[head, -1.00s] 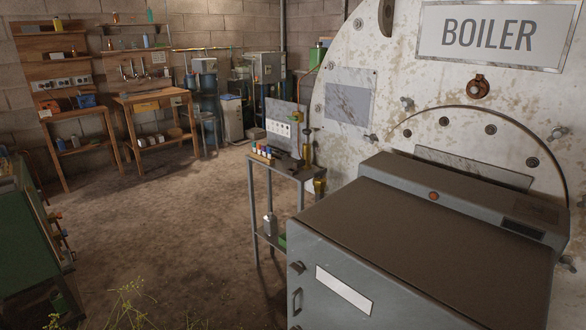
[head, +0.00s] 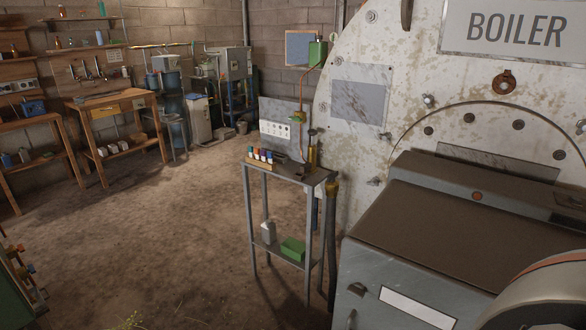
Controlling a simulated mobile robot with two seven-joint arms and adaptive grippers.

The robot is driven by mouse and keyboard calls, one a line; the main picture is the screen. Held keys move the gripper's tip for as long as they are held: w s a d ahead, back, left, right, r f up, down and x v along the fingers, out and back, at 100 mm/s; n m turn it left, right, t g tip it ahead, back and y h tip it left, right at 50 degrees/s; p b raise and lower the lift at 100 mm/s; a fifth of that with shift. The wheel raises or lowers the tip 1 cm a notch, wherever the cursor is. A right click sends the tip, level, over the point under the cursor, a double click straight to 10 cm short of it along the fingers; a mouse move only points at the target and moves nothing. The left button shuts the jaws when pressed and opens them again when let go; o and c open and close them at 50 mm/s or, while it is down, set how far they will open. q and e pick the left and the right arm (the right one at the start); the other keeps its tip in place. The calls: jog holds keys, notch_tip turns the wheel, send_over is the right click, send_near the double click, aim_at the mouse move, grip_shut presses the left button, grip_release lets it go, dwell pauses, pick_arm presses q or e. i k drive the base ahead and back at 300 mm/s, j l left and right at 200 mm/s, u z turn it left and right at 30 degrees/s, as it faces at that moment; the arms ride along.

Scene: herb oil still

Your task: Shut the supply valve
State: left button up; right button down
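I cannot tell for sure which fitting is the supply valve. A green box (head: 317,54) with an orange line (head: 303,88) hangs beside the boiler (head: 410,130). The line runs down to a small yellow-green fitting (head: 298,117) above a metal stand. A brass-coloured upright fitting (head: 312,153) stands at the stand's right end. Several small orange and blue knobs (head: 22,262) show on green equipment at the lower left edge. Handle positions are too small to read.
The metal stand (head: 284,172) holds several coloured bottles (head: 260,155) and has a lower shelf with a green box (head: 293,247). A grey cabinet (head: 400,250) blocks the right foreground. Wooden benches (head: 110,104) line the back left. The dirt floor (head: 150,220) between is open.

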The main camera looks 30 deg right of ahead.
aim_at(331, 178)
jog(key=i+j+z, duration=0.1)
jog(key=i, duration=0.35)
jog(key=i+j+z, duration=0.1)
jog(key=i, duration=0.3)
jog(key=i+j+z, duration=0.1)
jog(key=i+j, duration=0.15)
jog(key=i, duration=0.15)
jog(key=i+z, duration=0.25)
jog(key=z, duration=0.2)
jog(key=i+j+z, duration=0.2)
jog(key=z, duration=0.2)
jog(key=i+j+z, duration=0.2)
jog(key=z, duration=0.25)
jog(key=i+j+z, duration=0.15)
jog(key=z, duration=0.25)
jog(key=i+j+z, duration=0.15)
jog(key=z, duration=0.25)
jog(key=i+j+z, duration=0.1)
jog(key=j+z, duration=0.3)
jog(key=l, duration=0.1)
